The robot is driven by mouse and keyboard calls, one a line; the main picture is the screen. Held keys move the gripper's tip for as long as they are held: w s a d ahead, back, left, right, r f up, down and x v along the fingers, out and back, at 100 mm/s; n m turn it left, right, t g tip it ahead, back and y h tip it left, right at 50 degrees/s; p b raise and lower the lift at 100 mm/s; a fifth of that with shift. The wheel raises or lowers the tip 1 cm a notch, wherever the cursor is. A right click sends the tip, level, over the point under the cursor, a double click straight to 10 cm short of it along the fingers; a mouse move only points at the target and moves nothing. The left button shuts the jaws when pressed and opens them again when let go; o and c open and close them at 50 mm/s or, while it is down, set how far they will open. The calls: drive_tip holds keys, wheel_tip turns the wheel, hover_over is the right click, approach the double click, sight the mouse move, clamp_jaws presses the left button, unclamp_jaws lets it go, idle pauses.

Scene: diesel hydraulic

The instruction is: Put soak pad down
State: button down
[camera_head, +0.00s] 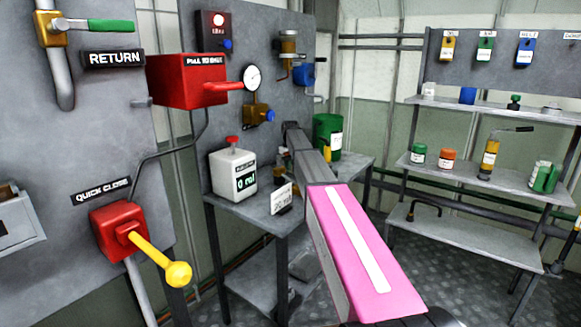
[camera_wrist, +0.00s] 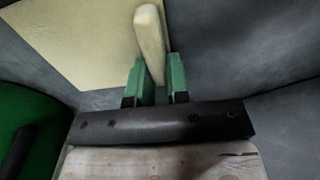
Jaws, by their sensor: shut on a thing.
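In the wrist view, my gripper (camera_wrist: 157,82) has its two green fingers shut on an upright cream piece with a rounded top, which I take as the grip of the soak pad (camera_wrist: 150,42). A flat cream sheet (camera_wrist: 75,42) of like colour spreads behind and to the left of the fingers. It looks like the pad's body, but I cannot tell whether it joins the held piece or touches the grey surface. In the head view, my arm reaches away over the grey bench, and it hides the gripper's fingers and the pad.
The grey bench (camera_head: 232,203) carries a white canister (camera_head: 233,176) with a red top and a small sign card (camera_head: 281,198). A green bin (camera_head: 327,134) stands at its far end. A red box (camera_head: 187,82) and a yellow-knobbed lever (camera_head: 155,256) project from the left panels.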

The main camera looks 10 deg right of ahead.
drive_tip(key=shift+w+a, duration=0.3)
drive_tip(key=shift+w, duration=0.8)
drive_tip(key=shift+w+a, duration=0.25)
drive_tip(key=shift+w, duration=0.9)
drive_tip(key=shift+w+a, duration=0.3)
drive_tip(key=shift+w, duration=0.8)
drive_tip(key=c, duration=1)
unclamp_jaws()
drive_tip(key=shift+r, duration=0.1)
wheel_tip(320, 180, up, 11)
drive_tip(key=shift+f, duration=0.2)
